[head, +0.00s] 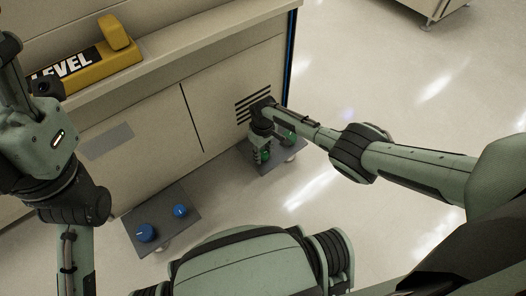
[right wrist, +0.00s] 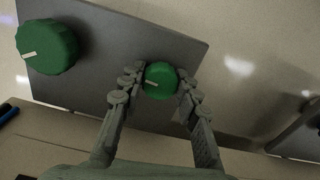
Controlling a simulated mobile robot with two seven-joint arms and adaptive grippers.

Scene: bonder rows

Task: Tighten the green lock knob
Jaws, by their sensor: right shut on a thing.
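Two green knobs stand on a grey plate (right wrist: 110,60) low at the machine's right end. In the right wrist view the smaller green knob (right wrist: 160,80) has a pale pointer line and sits between the fingertips of my right gripper (right wrist: 158,92), which is shut on it. The larger green knob (right wrist: 47,46), also with a pale line, stands apart to the left. In the head view my right gripper (head: 262,133) reaches down over the plate and partly hides the green knobs. My left arm shows at the left, but I cannot see its fingers.
A second grey plate (head: 165,222) with a large blue knob (head: 145,232) and a small blue knob (head: 180,211) sits to the left. A yellow block marked LEVEL (head: 85,70) lies on the machine's ledge. A vent (head: 254,107) is behind my right gripper.

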